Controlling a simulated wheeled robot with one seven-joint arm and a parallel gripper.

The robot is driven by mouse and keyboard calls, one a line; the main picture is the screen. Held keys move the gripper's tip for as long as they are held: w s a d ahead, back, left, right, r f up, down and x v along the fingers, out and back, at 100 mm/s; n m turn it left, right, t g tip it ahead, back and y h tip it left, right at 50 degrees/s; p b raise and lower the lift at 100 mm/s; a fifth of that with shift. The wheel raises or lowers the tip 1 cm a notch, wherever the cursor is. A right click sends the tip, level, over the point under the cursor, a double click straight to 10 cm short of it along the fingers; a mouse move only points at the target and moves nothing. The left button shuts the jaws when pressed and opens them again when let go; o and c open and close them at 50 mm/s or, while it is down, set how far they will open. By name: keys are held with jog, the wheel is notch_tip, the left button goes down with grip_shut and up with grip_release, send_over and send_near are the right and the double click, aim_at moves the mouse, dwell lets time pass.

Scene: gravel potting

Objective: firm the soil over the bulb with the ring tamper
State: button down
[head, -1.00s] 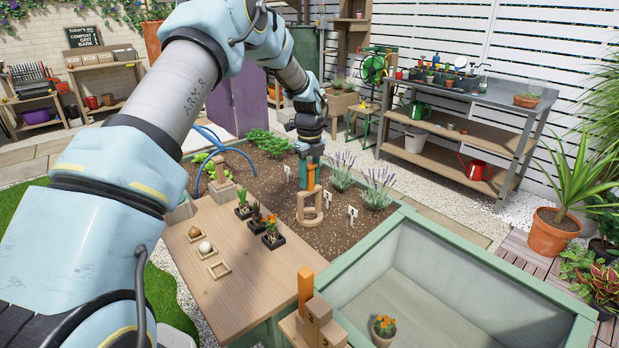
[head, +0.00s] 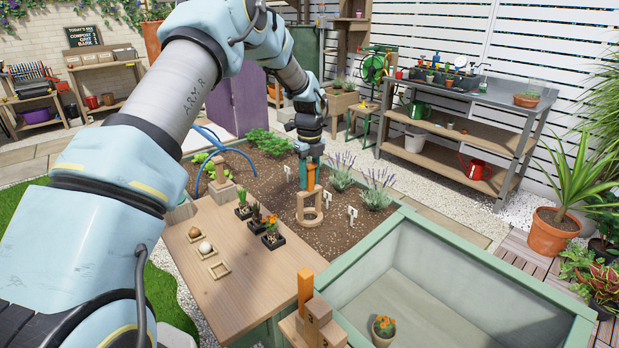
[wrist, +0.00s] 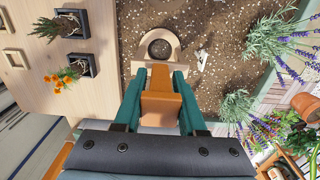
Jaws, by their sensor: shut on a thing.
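The ring tamper (head: 310,201) is wooden, with an orange handle and a ring-shaped lower part. My gripper (head: 311,166) is shut on its orange handle, above the soil bed (head: 338,233). In the wrist view the orange handle (wrist: 160,105) sits between the teal fingers of my gripper (wrist: 158,85), and the wooden ring (wrist: 157,48) lies beyond it over the soil. The ring appears at or very close to the soil surface; I cannot tell whether it presses on it. No bulb shows in the soil under the ring.
Small dark pots with plants (head: 271,233) and square wooden trays (head: 220,269) stand on the wooden board (head: 240,300) left of the bed. Lavender (head: 378,190) and white labels (head: 352,214) are close right of the tamper.

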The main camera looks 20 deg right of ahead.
jog(key=shift+r+p, duration=3.05)
jog(key=shift+r, duration=1.85)
